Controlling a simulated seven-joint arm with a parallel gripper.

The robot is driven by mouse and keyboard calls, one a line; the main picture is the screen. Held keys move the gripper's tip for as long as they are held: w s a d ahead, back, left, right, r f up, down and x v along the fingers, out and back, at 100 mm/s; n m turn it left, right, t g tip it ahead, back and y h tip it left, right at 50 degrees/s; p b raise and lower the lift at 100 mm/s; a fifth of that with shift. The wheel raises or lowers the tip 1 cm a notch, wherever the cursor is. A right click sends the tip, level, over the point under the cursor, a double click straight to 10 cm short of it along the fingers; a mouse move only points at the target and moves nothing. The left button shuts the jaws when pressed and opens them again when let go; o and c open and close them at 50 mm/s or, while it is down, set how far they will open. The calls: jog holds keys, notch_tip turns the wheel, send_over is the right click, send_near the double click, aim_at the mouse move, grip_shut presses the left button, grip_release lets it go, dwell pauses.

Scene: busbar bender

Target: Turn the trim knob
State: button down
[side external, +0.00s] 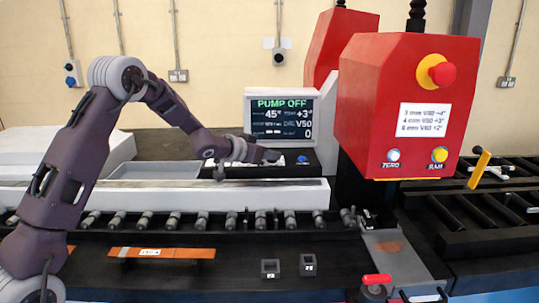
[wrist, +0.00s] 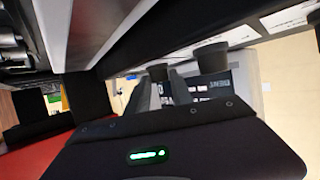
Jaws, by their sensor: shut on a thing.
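My gripper (side external: 268,157) reaches in below the control screen (side external: 282,117), level with the panel under it. In the wrist view my gripper (wrist: 162,88) has its two fingers close on either side of a small dark knob (wrist: 158,71), shut on it. This appears to be the trim knob; no label on it is readable. A second dark knob (wrist: 210,57) stands to its right, clear of the fingers. In the side view the gripped knob is hidden by my gripper. The screen reads PUMP OFF, 45°, +3° and V50.
A blue button (side external: 303,159) sits just right of my gripper. A long pale beam (side external: 200,194) runs below my forearm. The red machine head (side external: 405,100) stands to the right, with a ZERO button (side external: 393,156) and a RAM button (side external: 439,155). A copper bar (side external: 160,253) lies in front.

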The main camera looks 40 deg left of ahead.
jog(key=shift+a+m+h, duration=0.2)
jog(key=shift+m+h, duration=0.6)
jog(key=shift+h, duration=0.1)
jog(key=shift+f, duration=0.1)
jog(key=c, duration=1.1)
grip_release()
jog(key=shift+c, duration=0.2)
jog(key=v, duration=0.7)
